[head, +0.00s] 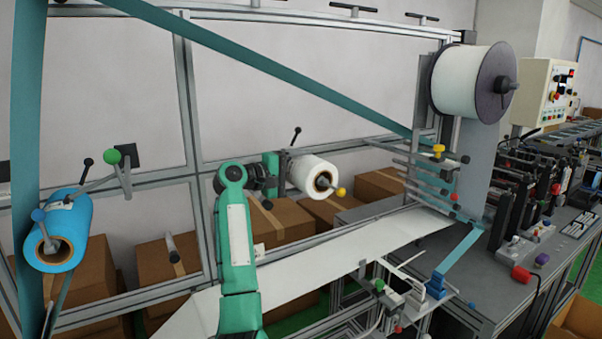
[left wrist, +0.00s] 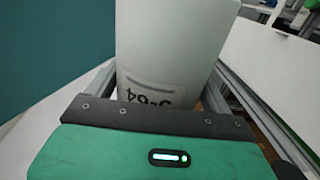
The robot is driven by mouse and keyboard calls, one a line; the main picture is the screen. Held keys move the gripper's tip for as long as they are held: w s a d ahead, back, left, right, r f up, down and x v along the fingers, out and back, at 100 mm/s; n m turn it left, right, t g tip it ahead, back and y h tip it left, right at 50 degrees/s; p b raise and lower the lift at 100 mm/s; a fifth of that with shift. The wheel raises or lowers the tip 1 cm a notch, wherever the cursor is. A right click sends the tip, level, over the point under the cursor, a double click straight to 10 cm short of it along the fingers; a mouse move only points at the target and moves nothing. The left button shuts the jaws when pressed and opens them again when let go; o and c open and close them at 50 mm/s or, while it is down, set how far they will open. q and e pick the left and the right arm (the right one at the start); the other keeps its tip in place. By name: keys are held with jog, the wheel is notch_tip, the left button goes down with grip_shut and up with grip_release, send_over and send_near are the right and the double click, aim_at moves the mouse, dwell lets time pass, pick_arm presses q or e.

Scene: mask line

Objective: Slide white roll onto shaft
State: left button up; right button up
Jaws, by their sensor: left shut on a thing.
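In the head view the white roll (head: 308,174) lies nearly level at mid-height in front of the metal frame, its brown core facing me. A metal shaft with a yellow knob (head: 341,192) sticks out of the core's near end, so the roll appears to be around the shaft. My left gripper (head: 286,168) is shut on the roll from its left side. In the left wrist view the white roll (left wrist: 165,55), with dark printed text, fills the space between the fingers. The shaft inside the roll is hidden. My right gripper is not in view.
A blue roll (head: 72,225) hangs at the left, near a green-knobbed arm (head: 113,156). A large white reel (head: 470,82) is at upper right. A teal band (head: 270,68) crosses above. A white web (head: 350,247) runs below; cardboard boxes (head: 283,220) stand behind.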

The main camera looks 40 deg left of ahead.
pick_arm(q)
jog(key=shift+w+a, duration=0.1)
jog(key=shift+a, duration=0.25)
jog(key=shift+f, duration=0.5)
dwell(0.4)
jog(key=o, duration=1)
jog(key=shift+o, duration=0.2)
jog(key=shift+f+b, duration=0.1)
jog(key=shift+b, duration=0.2)
jog(key=b+v, duration=0.5)
jog(key=v, duration=0.9)
jog(key=shift+d, duration=0.15)
